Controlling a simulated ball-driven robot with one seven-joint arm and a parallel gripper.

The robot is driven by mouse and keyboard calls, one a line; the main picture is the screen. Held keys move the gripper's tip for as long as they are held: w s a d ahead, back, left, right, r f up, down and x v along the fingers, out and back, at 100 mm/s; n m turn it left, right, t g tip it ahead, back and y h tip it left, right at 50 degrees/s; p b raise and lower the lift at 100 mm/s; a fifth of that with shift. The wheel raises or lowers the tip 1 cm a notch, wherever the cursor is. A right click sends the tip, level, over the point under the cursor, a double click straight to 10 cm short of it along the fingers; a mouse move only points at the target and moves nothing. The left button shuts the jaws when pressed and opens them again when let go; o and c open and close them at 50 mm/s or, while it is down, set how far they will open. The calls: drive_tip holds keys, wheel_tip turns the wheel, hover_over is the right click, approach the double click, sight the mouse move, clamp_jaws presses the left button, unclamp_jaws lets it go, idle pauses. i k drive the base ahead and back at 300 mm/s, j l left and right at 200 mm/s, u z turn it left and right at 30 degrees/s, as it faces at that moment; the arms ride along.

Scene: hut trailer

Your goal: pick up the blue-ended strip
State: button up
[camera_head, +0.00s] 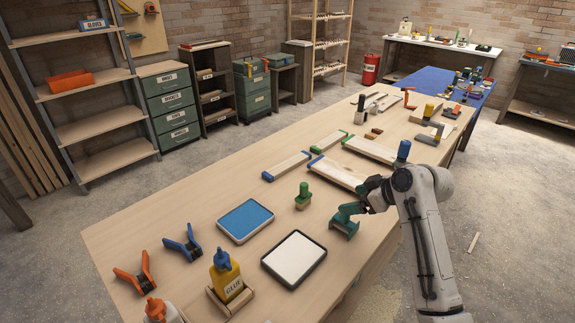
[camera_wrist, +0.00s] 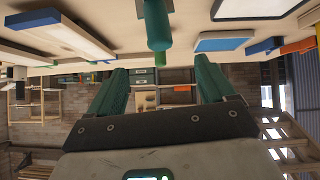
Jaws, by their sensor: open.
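The blue-ended strip (camera_head: 287,166) is a pale, narrow wooden strip with a blue piece at each end. My gripper (camera_head: 345,222) has green fingers and is open and empty, low over the table's near side, apart from the strip. In the wrist view my gripper (camera_wrist: 162,72) shows its spread fingers against an upside-down scene. Pale strips lie at that view's upper left; I cannot tell surely which is the blue-ended one.
A green-handled tool (camera_head: 303,196) stands between my gripper and the strip's near end. A blue tray (camera_head: 245,221), a white tray (camera_head: 294,258), a glue bottle (camera_head: 228,277) and clamps lie left. More strips and tools crowd the table's far end. Bare tabletop (camera_head: 190,205) lies at left.

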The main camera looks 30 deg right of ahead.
sight(271, 175)
drive_tip(key=i, duration=0.65)
drive_tip(key=i+j, duration=0.15)
drive_tip(key=i, duration=0.5)
drive_tip(key=l+z, duration=0.05)
